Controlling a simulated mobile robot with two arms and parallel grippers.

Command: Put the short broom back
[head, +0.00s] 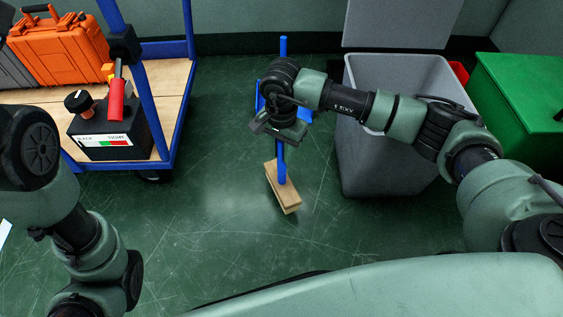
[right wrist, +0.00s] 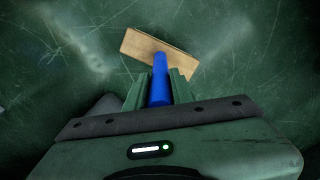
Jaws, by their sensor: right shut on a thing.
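The short broom (head: 281,170) has a blue handle and a pale wooden head. It is roughly upright in the head view, left of the grey bin. My right gripper (head: 281,132) is shut on the blue handle, above the wooden head. In the right wrist view the broom's wooden head (right wrist: 150,48) lies beyond the fingers, and the handle runs between the two green fingers of my right gripper (right wrist: 160,90). I cannot tell whether the head touches the floor. My left arm is at the left edge, but its gripper is out of view.
A grey bin (head: 360,165) with a raised lid stands under my right forearm, and a green box (head: 525,100) is right of it. At left, a blue-framed cart (head: 170,105) carries an orange case (head: 62,52) and a black device (head: 112,135). The front floor is clear.

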